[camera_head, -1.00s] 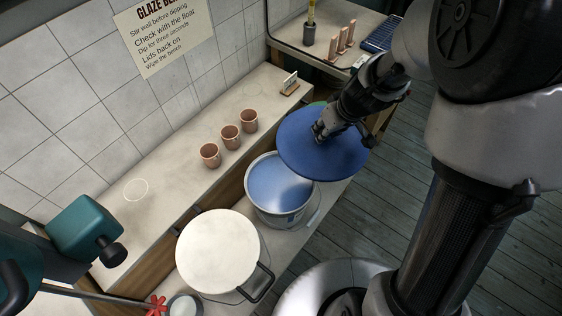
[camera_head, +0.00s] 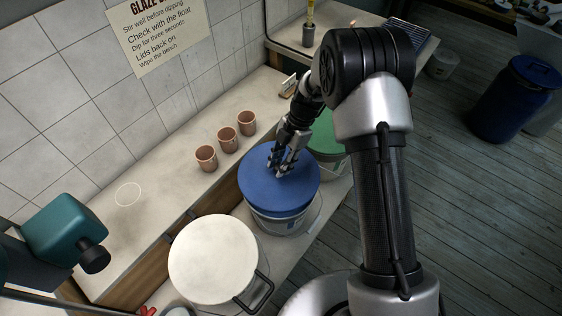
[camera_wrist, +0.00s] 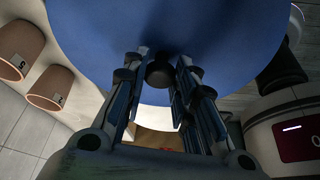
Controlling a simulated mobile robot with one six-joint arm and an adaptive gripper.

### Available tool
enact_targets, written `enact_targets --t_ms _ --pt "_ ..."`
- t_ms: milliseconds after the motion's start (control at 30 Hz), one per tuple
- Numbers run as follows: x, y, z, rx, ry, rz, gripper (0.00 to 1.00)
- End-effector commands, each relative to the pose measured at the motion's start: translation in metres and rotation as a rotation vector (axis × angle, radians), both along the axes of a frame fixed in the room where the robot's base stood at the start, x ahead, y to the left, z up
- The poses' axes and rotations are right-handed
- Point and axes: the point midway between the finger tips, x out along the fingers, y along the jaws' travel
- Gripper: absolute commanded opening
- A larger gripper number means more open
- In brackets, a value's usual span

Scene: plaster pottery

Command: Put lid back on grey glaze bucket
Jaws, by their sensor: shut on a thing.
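The round blue lid (camera_head: 262,192) covers the opening of the light bucket (camera_head: 270,222) in the head view, almost level. I cannot tell whether it rests on the rim or is just above it. My gripper (camera_head: 280,170) reaches down to the lid's middle. In the wrist view, my gripper (camera_wrist: 160,85) is shut on the dark knob (camera_wrist: 160,72) of the blue lid (camera_wrist: 220,30).
A white-lidded bucket (camera_head: 212,258) stands close to the front left, with a green-lidded bucket (camera_head: 325,135) close behind. Several clay cups (camera_head: 228,138) line the bench (camera_head: 165,205) on the left. A blue barrel (camera_head: 515,98) stands on the floor at right.

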Motion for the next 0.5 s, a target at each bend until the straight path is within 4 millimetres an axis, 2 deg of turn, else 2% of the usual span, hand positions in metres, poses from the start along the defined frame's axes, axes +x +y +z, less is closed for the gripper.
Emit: enact_targets --t_ms 500 --pt "0.0 0.0 -0.05 0.0 -0.001 -0.003 0.0"
